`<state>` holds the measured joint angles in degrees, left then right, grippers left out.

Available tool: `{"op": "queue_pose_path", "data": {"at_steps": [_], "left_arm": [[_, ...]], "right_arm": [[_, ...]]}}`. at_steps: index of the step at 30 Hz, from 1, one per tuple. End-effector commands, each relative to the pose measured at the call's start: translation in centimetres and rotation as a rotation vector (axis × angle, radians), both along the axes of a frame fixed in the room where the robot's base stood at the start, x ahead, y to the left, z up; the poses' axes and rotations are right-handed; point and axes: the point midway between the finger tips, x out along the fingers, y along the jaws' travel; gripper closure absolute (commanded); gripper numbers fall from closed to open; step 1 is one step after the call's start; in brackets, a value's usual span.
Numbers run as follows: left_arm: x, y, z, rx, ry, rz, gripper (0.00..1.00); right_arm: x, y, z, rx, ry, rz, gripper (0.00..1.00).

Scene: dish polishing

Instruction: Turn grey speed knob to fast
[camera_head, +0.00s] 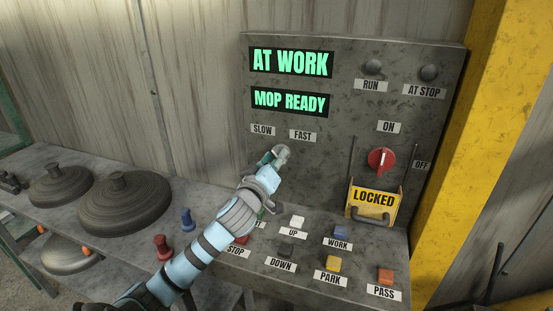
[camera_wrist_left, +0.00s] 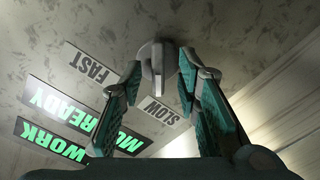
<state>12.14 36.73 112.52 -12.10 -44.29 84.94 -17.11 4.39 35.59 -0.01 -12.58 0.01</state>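The grey speed knob (camera_head: 283,151) is on the panel below the SLOW label (camera_head: 262,129) and the FAST label (camera_head: 302,135). My left gripper (camera_head: 272,158) is at the knob and covers part of it in the head view. In the left wrist view the knob (camera_wrist_left: 156,62) is between the two fingers of my left gripper (camera_wrist_left: 160,72), its raised ridge running between them. The fingers are apart, one on each side, with small gaps showing beside the ridge. I cannot tell which label the knob points at. My right gripper is not in view.
The panel also carries a red ON/OFF knob (camera_head: 381,160), a yellow LOCKED guard (camera_head: 374,200), and several push buttons on the lower ledge. Displays read AT WORK (camera_head: 291,63) and MOP READY (camera_head: 291,102). Dark round dish lids (camera_head: 125,200) lie on the left bench.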

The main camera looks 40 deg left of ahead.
Motion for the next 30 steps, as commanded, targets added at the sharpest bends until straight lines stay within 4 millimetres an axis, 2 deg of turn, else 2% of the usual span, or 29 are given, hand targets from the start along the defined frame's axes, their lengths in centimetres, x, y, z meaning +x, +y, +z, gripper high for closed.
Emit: {"op": "queue_pose_path", "data": {"at_steps": [3,9,15,30], "left_arm": [[0.55,0.12,0.03,0.000,0.000,-0.001,0.70],[0.58,0.10,-0.03,0.000,0.001,-0.002,0.70],[0.58,0.08,-0.04,0.000,0.001,-0.002,1.00],[0.59,0.04,0.05,0.055,0.022,-0.002,1.00]], "right_arm": [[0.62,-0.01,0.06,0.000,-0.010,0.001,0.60],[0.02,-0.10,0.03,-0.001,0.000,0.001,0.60],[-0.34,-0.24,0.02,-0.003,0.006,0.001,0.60],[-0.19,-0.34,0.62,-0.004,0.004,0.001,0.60]]}}
